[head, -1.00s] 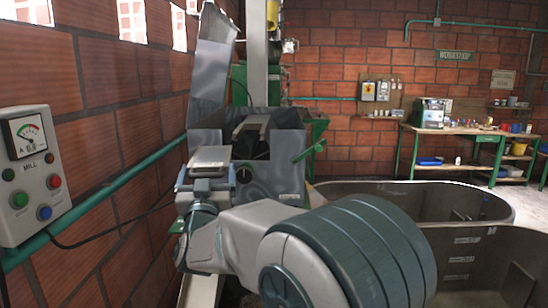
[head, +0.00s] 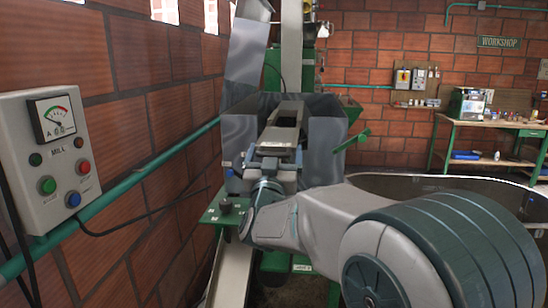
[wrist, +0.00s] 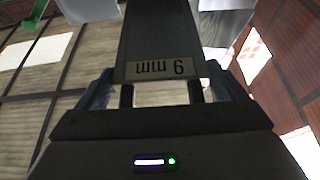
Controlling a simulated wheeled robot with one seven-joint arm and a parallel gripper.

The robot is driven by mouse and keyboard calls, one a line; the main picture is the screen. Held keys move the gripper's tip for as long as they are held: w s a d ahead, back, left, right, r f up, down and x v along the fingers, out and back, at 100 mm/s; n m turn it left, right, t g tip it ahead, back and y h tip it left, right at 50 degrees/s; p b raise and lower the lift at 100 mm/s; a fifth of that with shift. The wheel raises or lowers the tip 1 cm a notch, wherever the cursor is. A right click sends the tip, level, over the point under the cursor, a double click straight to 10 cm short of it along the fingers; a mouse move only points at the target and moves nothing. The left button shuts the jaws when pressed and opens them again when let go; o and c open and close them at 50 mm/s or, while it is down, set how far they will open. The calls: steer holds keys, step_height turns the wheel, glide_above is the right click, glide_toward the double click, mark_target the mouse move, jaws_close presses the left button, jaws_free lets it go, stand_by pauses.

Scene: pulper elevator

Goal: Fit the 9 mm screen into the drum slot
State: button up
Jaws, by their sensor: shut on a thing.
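My gripper (head: 272,160) is shut on the 9 mm screen, at the front of the mill's open grey housing (head: 240,138). The screen (head: 287,114) is a dark, slightly curved plate pointing away from me into the housing's open front. In the wrist view the screen (wrist: 160,35) runs straight out from between the fingers (wrist: 160,90), with its "9 mm" label upside down at the near end. The drum slot itself is hidden behind the screen and gripper. I cannot tell whether the screen's far end touches it.
A green-handled lever (head: 351,141) sticks out at the housing's right. A green plate with a black knob (head: 225,207) sits below left, above a pale chute (head: 231,275). The mill control box (head: 50,155) and green pipe (head: 150,172) line the left wall. A grey tank (head: 440,183) stands right.

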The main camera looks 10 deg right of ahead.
mark_target(279, 141)
steer(key=shift+w, duration=0.25)
steer(key=shift+w+d, duration=0.25)
steer(key=shift+w, duration=0.6)
steer(key=shift+w+d, duration=0.3)
steer(key=shift+w, duration=0.5)
steer(key=shift+w+d, duration=0.25)
steer(key=shift+w, duration=0.6)
steer(key=shift+r+b, duration=0.1)
steer(key=shift+b, duration=1.35)
